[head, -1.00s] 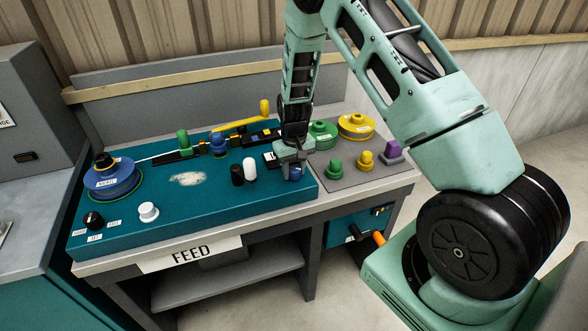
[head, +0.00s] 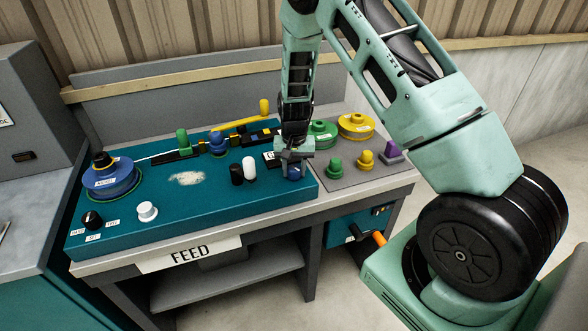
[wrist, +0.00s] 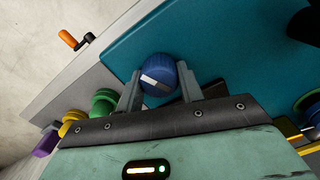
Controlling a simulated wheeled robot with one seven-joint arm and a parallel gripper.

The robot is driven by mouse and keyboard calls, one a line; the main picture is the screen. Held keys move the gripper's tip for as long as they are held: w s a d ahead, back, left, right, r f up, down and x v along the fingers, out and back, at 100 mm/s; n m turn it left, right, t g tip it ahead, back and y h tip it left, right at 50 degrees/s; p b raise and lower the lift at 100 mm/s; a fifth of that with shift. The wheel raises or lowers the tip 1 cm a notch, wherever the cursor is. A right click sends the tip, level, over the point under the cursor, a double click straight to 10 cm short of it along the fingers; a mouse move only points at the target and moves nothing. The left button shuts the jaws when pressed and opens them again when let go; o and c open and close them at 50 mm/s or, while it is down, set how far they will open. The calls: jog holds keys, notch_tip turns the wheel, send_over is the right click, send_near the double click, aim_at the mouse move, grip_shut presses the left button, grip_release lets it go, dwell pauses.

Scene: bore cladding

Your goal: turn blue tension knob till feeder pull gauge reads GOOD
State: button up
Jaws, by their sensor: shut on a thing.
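My gripper (wrist: 158,86) is shut on the blue tension knob (wrist: 157,68), with one finger on each side of it. The knob is round with a pale grey bar across its top, and it also shows in the head view (head: 294,172) at the right front of the teal panel, below my gripper (head: 293,163). A white gauge plate (head: 269,156) stands just left of my gripper in the head view. It is partly covered by my arm; a dark letter like a G shows, and the full reading cannot be made out.
The teal panel (head: 130,229) carries a blue spool (head: 110,182), a black knob (head: 237,174) and a white knob (head: 250,169) close left of my gripper. Green (head: 334,168), yellow (head: 366,159) and purple (head: 392,150) pieces sit on the grey plate to the right.

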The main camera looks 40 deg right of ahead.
aim_at(294, 167)
jog(key=shift+m, duration=0.6)
jog(key=o, duration=1)
notch_tip(294, 167, up, 17)
jog(key=b, duration=0.2)
jog(key=shift+r, duration=0.2)
